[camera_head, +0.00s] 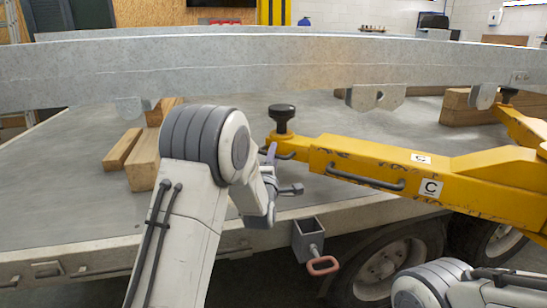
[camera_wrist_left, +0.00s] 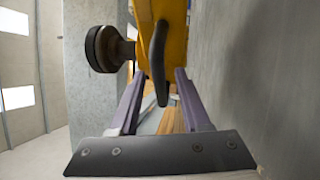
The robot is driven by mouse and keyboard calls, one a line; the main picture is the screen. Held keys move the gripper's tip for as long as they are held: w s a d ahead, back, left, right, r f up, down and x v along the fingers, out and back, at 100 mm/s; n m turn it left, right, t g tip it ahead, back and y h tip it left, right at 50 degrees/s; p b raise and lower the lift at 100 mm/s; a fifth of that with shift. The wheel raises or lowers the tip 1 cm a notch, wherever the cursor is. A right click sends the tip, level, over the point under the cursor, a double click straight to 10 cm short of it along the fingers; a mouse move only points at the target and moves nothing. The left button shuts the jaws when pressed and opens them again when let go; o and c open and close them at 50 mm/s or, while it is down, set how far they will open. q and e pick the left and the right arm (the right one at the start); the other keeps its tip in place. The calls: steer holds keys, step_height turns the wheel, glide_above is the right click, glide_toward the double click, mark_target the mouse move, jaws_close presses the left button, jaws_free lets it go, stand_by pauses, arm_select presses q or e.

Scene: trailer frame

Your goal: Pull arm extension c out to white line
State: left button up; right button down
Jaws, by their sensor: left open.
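The yellow arm extension c (camera_head: 400,170) has a "C" label and reaches leftward over the trailer bed. A black round knob (camera_head: 281,113) stands on its left end, with a dark handle (camera_head: 285,154) there and a longer handle (camera_head: 365,178) on its near side. My left gripper (camera_head: 270,155) is at that left end, partly hidden by its wrist. In the left wrist view, its purple fingers (camera_wrist_left: 160,74) are open, with a dark handle (camera_wrist_left: 157,60) showing between them. I cannot tell whether they touch it. I cannot make out a white line. My right gripper is out of view.
A large grey metal beam (camera_head: 250,70) crosses above the trailer bed (camera_head: 60,195). Wooden blocks (camera_head: 143,158) lie left of my left arm.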

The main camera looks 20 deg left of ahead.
arm_select(q)
steer(key=shift+w, duration=0.15)
jaws_close()
stand_by(1.4)
